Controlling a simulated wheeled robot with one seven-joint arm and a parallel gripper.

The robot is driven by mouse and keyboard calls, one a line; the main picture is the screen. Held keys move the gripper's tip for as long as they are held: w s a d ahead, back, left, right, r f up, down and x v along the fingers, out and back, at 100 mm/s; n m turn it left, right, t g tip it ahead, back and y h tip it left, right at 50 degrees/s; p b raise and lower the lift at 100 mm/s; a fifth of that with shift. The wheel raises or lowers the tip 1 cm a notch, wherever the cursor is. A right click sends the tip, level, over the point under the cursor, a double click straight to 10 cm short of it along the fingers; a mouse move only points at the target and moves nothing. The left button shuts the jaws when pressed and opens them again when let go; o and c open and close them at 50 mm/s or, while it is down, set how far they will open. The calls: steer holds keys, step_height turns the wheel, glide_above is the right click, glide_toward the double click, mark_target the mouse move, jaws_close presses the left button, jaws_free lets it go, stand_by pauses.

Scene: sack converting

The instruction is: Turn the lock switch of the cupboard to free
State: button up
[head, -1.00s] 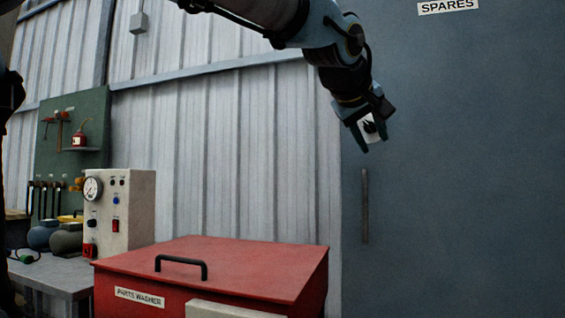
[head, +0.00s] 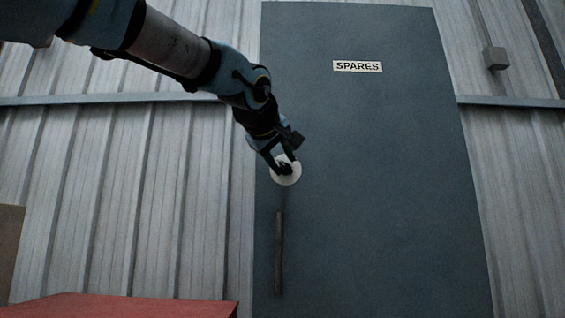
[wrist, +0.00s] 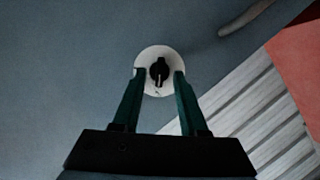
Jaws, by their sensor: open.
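The cupboard (head: 370,180) is a tall blue-grey door marked SPARES. Its lock switch is a black knob (wrist: 159,72) on a round white plate (wrist: 152,54). In the head view the plate (head: 288,176) shows behind my gripper (head: 283,168), near the cupboard's left edge and above the handle. In the wrist view my gripper (wrist: 157,73) is open, with one green finger on either side of the knob. I cannot tell whether the fingers touch it. The marks on the plate are too small to read.
A long dark vertical handle (head: 279,252) is below the switch; it also shows in the wrist view (wrist: 247,18). The red parts washer (head: 130,306) stands at the lower left. Corrugated wall lies on both sides of the cupboard.

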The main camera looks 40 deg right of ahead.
steer(key=shift+w+d+f, duration=0.15)
steer(key=shift+w+d, duration=0.15)
steer(key=shift+d, duration=0.15)
jaws_close()
stand_by(0.4)
